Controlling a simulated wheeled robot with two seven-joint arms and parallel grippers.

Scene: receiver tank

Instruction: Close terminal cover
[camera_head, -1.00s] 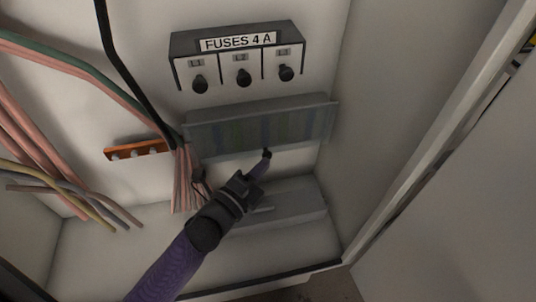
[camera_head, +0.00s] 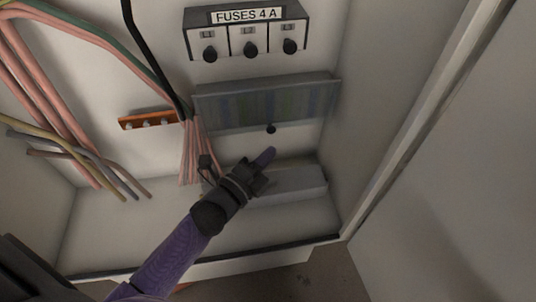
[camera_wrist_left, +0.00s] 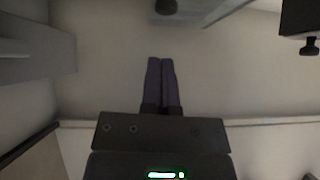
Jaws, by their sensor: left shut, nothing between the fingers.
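The terminal cover (camera_head: 300,101) is a grey see-through panel below the fuse block in the head view. It lies over a row of terminals, whose dim stripes show through it. It looks down over them, but I cannot tell whether it is fully seated. A small black knob (camera_head: 270,129) is at its lower edge; a dark round knob also shows at the top of the left wrist view (camera_wrist_left: 166,6). My left gripper (camera_head: 268,153) is shut and empty, with its purple fingers just below the knob and apart from it. The shut fingers also show in the left wrist view (camera_wrist_left: 160,62). My right gripper is out of view.
The fuse block (camera_head: 248,36) with black knobs is above the cover. Pink cables (camera_head: 197,150) run down left of it, beside an orange bar (camera_head: 148,121). A grey duct (camera_head: 292,186) lies below the gripper. The cabinet's right wall (camera_head: 385,100) bounds the space.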

